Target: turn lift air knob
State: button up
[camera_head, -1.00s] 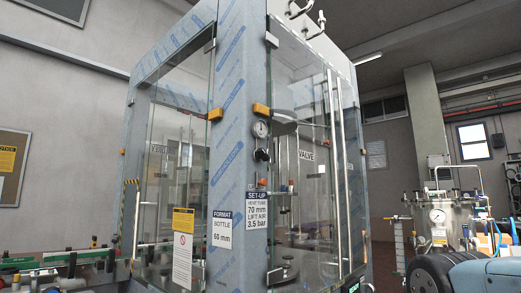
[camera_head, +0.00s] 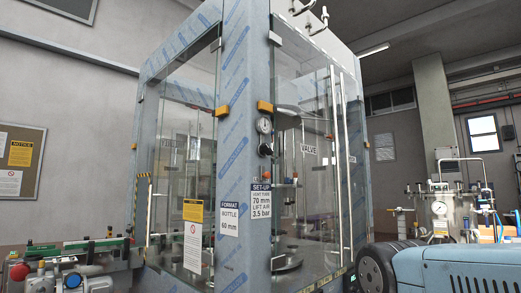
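The lift air knob (camera_head: 265,149) is a small dark round knob on the front corner post of the glazed machine cabinet. A round pressure gauge (camera_head: 264,126) sits just above it. A set-up label (camera_head: 261,201) lower on the post reads vent tube 70 mm, lift air 3.5 bar. The gauge reading and the knob's turn position are too small to tell. My gripper is not in view, and nothing touches the knob.
Glass doors with long steel handles (camera_head: 347,165) flank the post. A conveyor (camera_head: 68,250) runs at lower left. A steel pressure vessel (camera_head: 440,212) stands at right. A blue vented body with a black round part covers the lower right; I cannot tell whether it is mine.

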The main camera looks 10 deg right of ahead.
aim_at(265, 149)
jog(key=u, duration=0.1)
jog(key=i, duration=1)
jog(key=z, duration=0.1)
